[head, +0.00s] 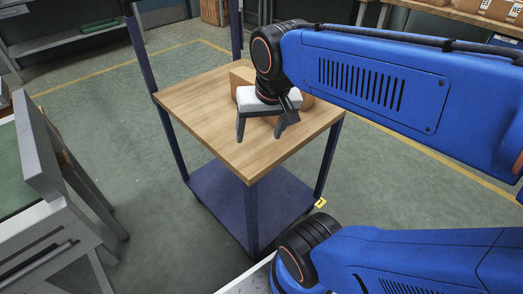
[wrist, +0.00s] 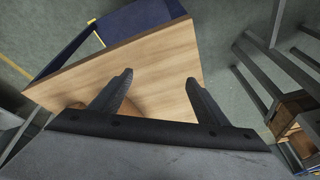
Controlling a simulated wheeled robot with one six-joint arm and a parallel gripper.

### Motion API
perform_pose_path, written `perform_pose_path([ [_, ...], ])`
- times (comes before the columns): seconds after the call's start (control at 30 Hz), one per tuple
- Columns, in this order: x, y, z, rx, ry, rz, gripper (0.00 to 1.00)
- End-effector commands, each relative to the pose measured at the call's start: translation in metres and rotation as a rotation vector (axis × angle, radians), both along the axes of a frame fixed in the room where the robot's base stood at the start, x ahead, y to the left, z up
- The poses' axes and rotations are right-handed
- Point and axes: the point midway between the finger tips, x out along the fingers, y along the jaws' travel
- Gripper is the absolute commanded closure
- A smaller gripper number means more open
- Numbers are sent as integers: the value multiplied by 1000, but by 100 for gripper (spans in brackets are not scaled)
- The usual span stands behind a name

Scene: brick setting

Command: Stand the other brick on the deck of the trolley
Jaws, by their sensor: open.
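The trolley's light wooden deck (head: 195,105) is in the middle of the head view, on dark blue posts. My gripper (head: 260,138) is over the deck, fingers pointing down, open and with nothing seen between the fingertips. Tan block-like shapes show behind it on the deck, at its left (head: 240,76) and right; my gripper hides much of them, so I cannot tell whether they are one brick or two. In the wrist view my gripper (wrist: 159,76) is open over bare deck (wrist: 150,45), with a brownish patch partly hidden behind the left finger.
The trolley has a blue lower shelf (head: 225,195). A grey metal bench (head: 45,155) stands at the left. Shelving with boxes (head: 495,10) is at the back right. The front and left of the deck are bare.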

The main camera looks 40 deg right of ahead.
Motion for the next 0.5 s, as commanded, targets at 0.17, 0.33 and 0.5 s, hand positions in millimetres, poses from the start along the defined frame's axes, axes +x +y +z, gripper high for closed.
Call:
perform_pose_path([
  [0.17, -25, 14, -23, -69, -56, 257, 31],
  [0.33, -33, 18, -32, -101, -77, 357, 31],
  [0.5, -34, 19, -32, -104, -79, 367, 31],
])
